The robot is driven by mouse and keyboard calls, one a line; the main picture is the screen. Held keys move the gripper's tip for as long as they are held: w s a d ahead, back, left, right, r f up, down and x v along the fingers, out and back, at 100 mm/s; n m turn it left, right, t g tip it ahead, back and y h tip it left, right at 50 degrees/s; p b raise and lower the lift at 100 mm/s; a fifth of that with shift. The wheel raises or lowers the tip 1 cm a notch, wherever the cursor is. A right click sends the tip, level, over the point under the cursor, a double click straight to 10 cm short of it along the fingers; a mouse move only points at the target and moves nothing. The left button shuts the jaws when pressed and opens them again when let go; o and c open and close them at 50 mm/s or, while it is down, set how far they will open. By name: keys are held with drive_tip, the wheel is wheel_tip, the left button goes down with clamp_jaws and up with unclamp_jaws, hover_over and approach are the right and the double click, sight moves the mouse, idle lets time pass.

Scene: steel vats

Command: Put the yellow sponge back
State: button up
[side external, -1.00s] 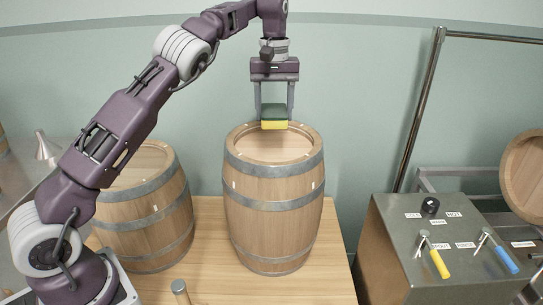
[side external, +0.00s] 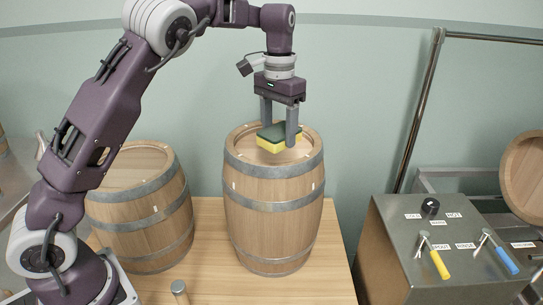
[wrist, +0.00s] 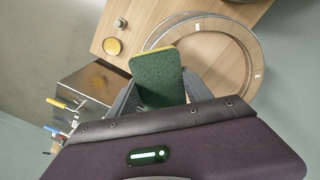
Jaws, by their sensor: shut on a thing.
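The sponge (side external: 277,137) is yellow with a dark green top layer. My gripper (side external: 279,132) is shut on it, with one finger on each side, and holds it over the top of the right-hand barrel (side external: 273,205). I cannot tell whether the sponge touches the barrel lid. In the wrist view the sponge (wrist: 157,78) shows its green face between the fingers, with a thin yellow edge. The barrel's round top (wrist: 205,55) lies behind it there.
A second barrel (side external: 140,210) stands to the left on the wooden table (side external: 325,270). A steel control box (side external: 400,275) with a black knob (side external: 430,207), a yellow-handled lever (side external: 440,264) and a blue-handled lever (side external: 507,260) is at the right. A small yellow-topped round thing (wrist: 113,46) sits on the table.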

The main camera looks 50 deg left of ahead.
sight(279, 130)
drive_tip(key=shift+r, duration=0.1)
wheel_tip(279, 130, up, 4)
drive_tip(key=shift+w+r, duration=0.1)
drive_tip(key=shift+r, duration=0.1)
drive_tip(key=s+d+m, duration=0.3)
drive_tip(key=s+m, duration=0.4)
drive_tip(key=s, duration=0.4)
drive_tip(key=s+d+m, duration=0.4)
drive_tip(key=s+m, duration=0.3)
drive_tip(key=s, duration=0.5)
drive_tip(key=f, duration=5.3)
drive_tip(key=shift+w+a, duration=0.2)
drive_tip(key=shift+w, duration=0.15)
